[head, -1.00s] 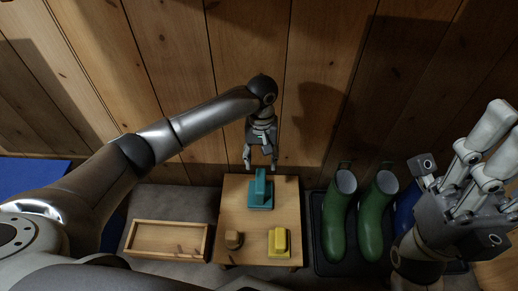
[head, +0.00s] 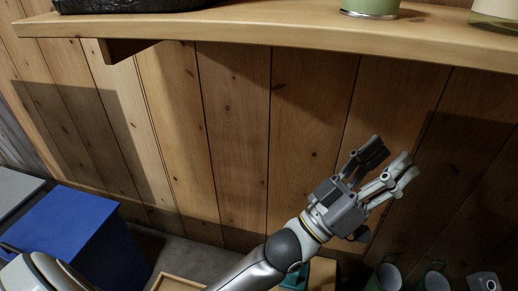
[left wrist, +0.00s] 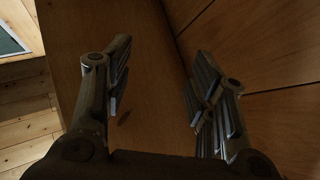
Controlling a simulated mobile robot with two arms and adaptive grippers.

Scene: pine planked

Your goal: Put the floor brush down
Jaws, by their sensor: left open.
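A teal block-like thing (head: 296,277), which may be the floor brush, shows only in part at the bottom of the head view, behind my left forearm. It is on a small wooden table (head: 322,272). My left gripper (head: 390,156) is open and empty, raised in front of the plank wall, above and to the right of the teal thing. In the left wrist view its two fingers (left wrist: 162,78) stand apart with only wood planks beyond them. A small part of my right gripper (head: 485,282) shows in the bottom right corner; its fingers are out of the picture.
A wooden shelf (head: 250,30) runs along the wall above, bearing a green tin (head: 370,8), a dark tray (head: 130,5) and a glass vessel (head: 495,20). A blue box (head: 72,232) stands left. Green boots (head: 385,277) are at bottom right. A wooden tray (head: 176,284) lies bottom left.

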